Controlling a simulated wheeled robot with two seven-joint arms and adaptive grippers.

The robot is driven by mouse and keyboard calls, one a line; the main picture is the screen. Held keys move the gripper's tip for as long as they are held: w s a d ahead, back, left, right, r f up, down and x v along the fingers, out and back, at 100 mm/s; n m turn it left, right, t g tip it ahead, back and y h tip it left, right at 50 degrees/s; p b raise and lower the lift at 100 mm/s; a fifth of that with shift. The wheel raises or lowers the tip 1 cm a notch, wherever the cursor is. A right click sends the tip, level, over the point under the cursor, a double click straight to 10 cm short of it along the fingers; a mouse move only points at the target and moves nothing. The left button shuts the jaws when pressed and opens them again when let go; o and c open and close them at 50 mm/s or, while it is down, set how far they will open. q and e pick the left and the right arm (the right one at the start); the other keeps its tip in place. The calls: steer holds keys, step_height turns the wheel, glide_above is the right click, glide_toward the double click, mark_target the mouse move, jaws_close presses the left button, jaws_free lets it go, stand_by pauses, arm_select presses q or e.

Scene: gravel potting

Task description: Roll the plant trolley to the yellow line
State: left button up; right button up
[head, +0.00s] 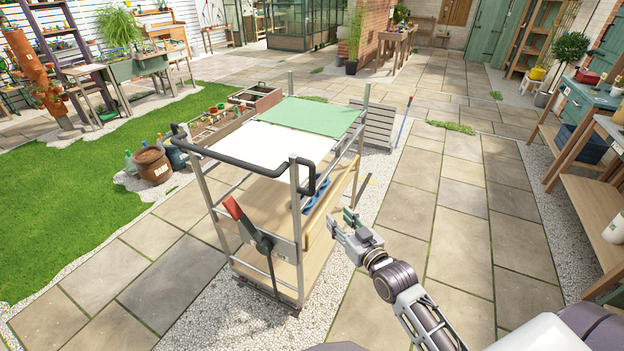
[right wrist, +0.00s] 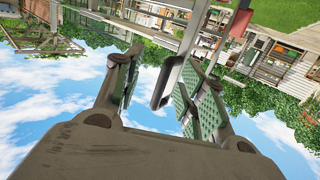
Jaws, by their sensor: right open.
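The plant trolley (head: 262,205) stands upright on the gravel strip in the middle of the head view. It has grey posts, wooden shelves, a black push handle (head: 235,162) and a red-gripped lever (head: 232,208) at its near end. My right gripper (head: 341,221) is open, just right of the trolley's near right post. In the right wrist view, a dark handle end (right wrist: 168,85) shows between the spread green-padded fingers (right wrist: 165,62); I cannot tell its depth, and nothing is gripped. My left gripper is out of view. I cannot make out a yellow line.
A white and a green panel (head: 315,114) cover the trolley top. A brown bark pot (head: 152,165) and wooden planter boxes (head: 220,125) stand left of it. A slatted grey crate (head: 380,125) is behind it. Workbenches (head: 582,190) line the right; the paving between is clear.

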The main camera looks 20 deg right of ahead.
steer(key=t+y, duration=0.1)
glide_toward(314, 181)
steer(key=s, duration=0.3)
steer(key=shift+w+d+r, duration=0.1)
steer(key=shift+w+d, duration=0.05)
steer(key=shift+d, duration=0.05)
steer(key=shift+w, duration=0.15)
steer(key=shift+w+a+p, duration=0.25)
steer(key=shift+w+a, duration=0.15)
steer(key=shift+w, duration=1.85)
steer(key=shift+w+a+p, duration=0.2)
steer(key=shift+w+a, duration=0.15)
steer(key=shift+w, duration=1.85)
steer(key=shift+w+a+p, duration=0.25)
steer(key=shift+w+a, duration=0.15)
steer(key=shift+w, duration=1.85)
steer(key=shift+c, duration=0.5)
jaws_close()
